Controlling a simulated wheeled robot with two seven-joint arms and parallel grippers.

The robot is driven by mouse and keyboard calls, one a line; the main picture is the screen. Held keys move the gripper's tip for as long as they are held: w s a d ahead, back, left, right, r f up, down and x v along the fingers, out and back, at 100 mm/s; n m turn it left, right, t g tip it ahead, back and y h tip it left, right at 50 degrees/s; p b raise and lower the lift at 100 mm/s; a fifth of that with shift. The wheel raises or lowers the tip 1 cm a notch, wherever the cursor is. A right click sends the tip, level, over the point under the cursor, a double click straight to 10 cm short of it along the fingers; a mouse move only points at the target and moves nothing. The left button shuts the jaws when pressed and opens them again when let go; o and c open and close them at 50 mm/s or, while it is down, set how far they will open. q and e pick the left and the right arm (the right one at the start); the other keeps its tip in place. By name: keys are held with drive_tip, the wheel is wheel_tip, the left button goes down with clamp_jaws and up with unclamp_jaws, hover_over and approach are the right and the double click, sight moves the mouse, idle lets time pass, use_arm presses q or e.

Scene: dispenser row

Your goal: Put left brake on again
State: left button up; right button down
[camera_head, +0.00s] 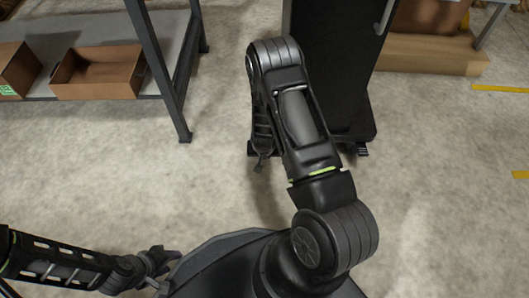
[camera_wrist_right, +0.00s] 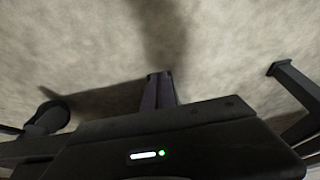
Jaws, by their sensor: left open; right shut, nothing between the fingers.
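A tall dark cabinet (camera_head: 335,60) stands at the top centre of the head view. A small dark pedal-like part (camera_head: 362,150) sticks out at its lower right corner. My right gripper (camera_head: 260,163) hangs low by the cabinet's lower left corner, pointing down. Its fingers are together and hold nothing; they also show in the right wrist view (camera_wrist_right: 158,88). My arm and gripper cover much of that corner, so I cannot make out the left brake's position. My left gripper (camera_head: 162,262) is open and empty at lower left, away from the cabinet.
A metal shelf (camera_head: 180,90) with open cardboard boxes (camera_head: 105,88) stands at upper left. Concrete floor between is clear.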

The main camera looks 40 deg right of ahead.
use_arm(q)
drive_tip(key=shift+r, duration=0.1)
use_arm(e)
drive_tip(key=shift+r, duration=0.15)
use_arm(q)
drive_tip(key=shift+r+p, duration=0.55)
drive_tip(key=shift+p, duration=0.2)
use_arm(e)
drive_tip(key=shift+r, duration=0.7)
use_arm(q)
wheel_tip(320, 180, up, 7)
drive_tip(key=s+a+p, duration=0.1)
drive_tip(key=s+p, duration=0.1)
drive_tip(key=p, duration=0.4)
drive_tip(key=shift+s+a+g, duration=0.15)
drive_tip(key=shift+s+g, duration=0.15)
drive_tip(key=shift+s, duration=0.1)
use_arm(e)
drive_tip(key=s+a+f+v, duration=0.1)
drive_tip(key=s+v, duration=0.1)
drive_tip(key=v, duration=1.1)
drive_tip(key=shift+s+a, duration=0.3)
drive_tip(key=shift+a, duration=0.1)
drive_tip(key=shift+r, duration=0.1)
